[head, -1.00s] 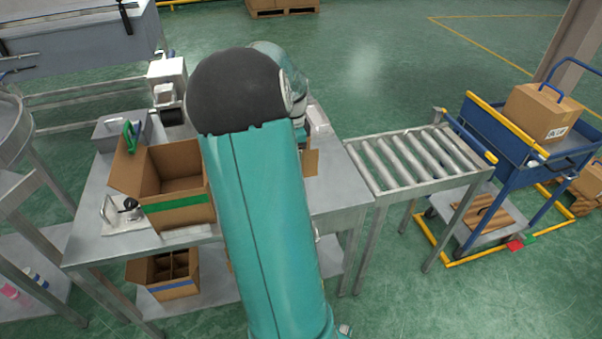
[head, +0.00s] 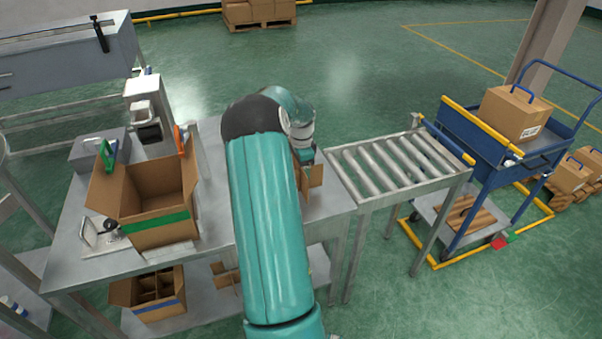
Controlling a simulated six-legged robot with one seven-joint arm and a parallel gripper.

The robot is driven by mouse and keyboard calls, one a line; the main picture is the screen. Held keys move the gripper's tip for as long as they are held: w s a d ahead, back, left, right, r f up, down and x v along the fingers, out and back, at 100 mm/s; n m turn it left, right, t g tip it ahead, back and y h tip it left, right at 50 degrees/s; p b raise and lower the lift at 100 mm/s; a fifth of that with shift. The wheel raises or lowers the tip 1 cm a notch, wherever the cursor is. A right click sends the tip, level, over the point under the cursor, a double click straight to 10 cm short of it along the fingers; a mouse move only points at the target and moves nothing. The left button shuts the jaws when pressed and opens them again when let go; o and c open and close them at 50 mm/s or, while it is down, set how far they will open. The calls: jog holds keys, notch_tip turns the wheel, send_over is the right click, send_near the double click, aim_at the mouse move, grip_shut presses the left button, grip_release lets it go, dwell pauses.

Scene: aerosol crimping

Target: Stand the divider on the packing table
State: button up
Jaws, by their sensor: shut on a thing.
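The divider (head: 315,175) is a brown cardboard piece at the right end of the packing table (head: 215,228), partly hidden behind my arm. My gripper (head: 305,157) is just above it, mostly covered by my teal arm, and is shut on the divider. The divider looks upright; I cannot tell whether its lower edge touches the table top.
An open carton (head: 165,232) with a green stripe and green and orange clips stands left on the table. A box with cells (head: 155,303) and loose cardboard (head: 224,276) are on the lower shelf. A roller conveyor (head: 390,165) adjoins at right, before a blue cart (head: 480,150).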

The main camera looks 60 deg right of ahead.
jog(key=shift+f, duration=0.9)
jog(key=shift+f, duration=0.1)
jog(key=o, duration=1)
